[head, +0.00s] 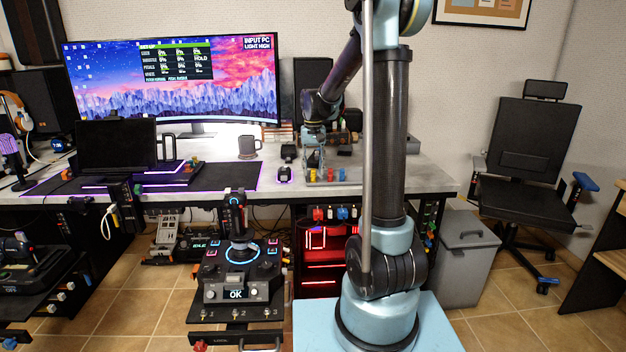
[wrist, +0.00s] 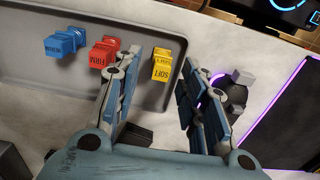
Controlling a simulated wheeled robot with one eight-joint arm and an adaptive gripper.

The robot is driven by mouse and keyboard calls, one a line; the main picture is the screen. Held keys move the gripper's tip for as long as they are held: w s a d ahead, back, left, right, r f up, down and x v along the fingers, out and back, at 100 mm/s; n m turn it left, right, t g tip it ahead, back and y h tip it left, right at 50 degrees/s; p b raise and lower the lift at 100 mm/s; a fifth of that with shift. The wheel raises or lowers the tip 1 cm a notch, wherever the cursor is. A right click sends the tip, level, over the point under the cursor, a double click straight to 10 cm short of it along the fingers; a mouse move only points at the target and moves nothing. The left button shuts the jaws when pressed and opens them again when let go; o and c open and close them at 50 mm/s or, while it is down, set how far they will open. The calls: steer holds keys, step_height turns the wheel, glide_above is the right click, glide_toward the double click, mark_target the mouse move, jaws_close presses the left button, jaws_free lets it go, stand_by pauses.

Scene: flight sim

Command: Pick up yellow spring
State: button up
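The yellow spring (wrist: 162,66) is a small block marked SOFT. It lies on the grey tray (wrist: 190,20) near its edge in the wrist view. It also shows as a small yellow spot in the head view (head: 313,176). My gripper (wrist: 160,60) is open above the tray, one finger on each side of the yellow spring in the picture. I see no finger closed on it. In the head view my gripper (head: 314,158) hangs low over the desk, just above the coloured blocks.
A red block (wrist: 104,52) marked FIRM lies close beside my left finger, and a blue block (wrist: 66,42) lies farther left. A black mouse (wrist: 232,96) is at the right finger. The desk (head: 410,176) also holds a mug (head: 248,147) and a monitor (head: 170,85).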

steer(key=shift+f, duration=0.15)
jaws_close()
